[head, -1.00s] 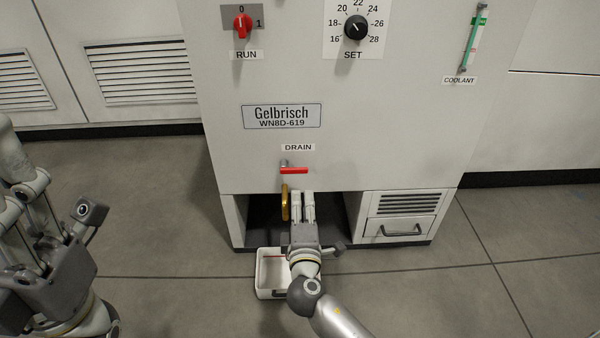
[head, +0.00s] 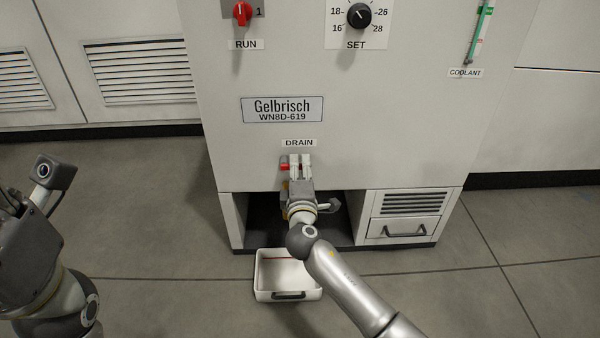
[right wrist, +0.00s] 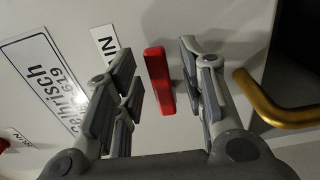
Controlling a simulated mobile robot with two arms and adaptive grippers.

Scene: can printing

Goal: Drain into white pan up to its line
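The white pan (head: 262,283) sits on the floor in front of the machine's lower opening, with a thin red line inside its back wall and a dark handle in front. No liquid is visible in it. The red drain lever (head: 284,167) is under the DRAIN label, mostly covered by my right gripper (head: 301,160). In the right wrist view the red lever (right wrist: 159,82) lies between the spread fingers, with gaps on both sides. The brass spout (right wrist: 272,105) is beside it. My left gripper (head: 10,205) is at the left edge, partly cut off.
The machine front (head: 400,130) carries the red RUN switch (head: 242,13), the SET dial (head: 359,15) and the coolant gauge (head: 479,35). A vented drawer (head: 404,229) is right of the opening. The floor around the pan is clear.

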